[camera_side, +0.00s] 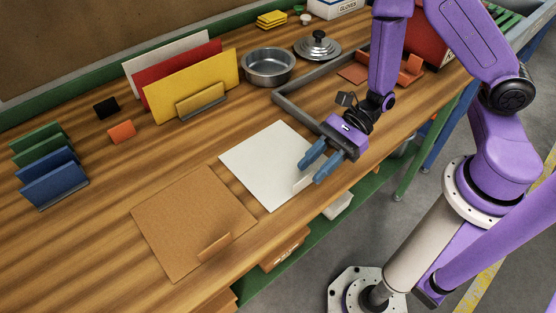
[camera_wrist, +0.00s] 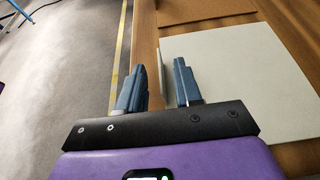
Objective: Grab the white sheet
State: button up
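The white sheet (camera_side: 262,166) lies flat on the wooden bench, left of my gripper. It has a small raised white tab (camera_side: 301,184) at its edge near the front of the bench. My gripper (camera_side: 313,172) is open, with its blue fingers at that edge by the tab. In the wrist view, the white sheet (camera_wrist: 240,85) lies to the right, partly behind the right finger and the gripper body. The tab (camera_wrist: 162,72) shows as a thin pale strip between the spread fingers of my gripper (camera_wrist: 158,68). I see no finger closed on it.
A brown board (camera_side: 190,222) with its own tab (camera_side: 214,247) lies left of the sheet. A grey frame (camera_side: 296,113) and a metal pan (camera_side: 268,67) stand behind. Yellow, red and white panels (camera_side: 190,86) stand at the back left. The bench front edge is close to my gripper.

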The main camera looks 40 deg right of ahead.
aim_at(306, 177)
jog(key=x, duration=0.5)
jog(key=shift+a, duration=0.1)
jog(key=shift+c, duration=0.3)
grip_shut()
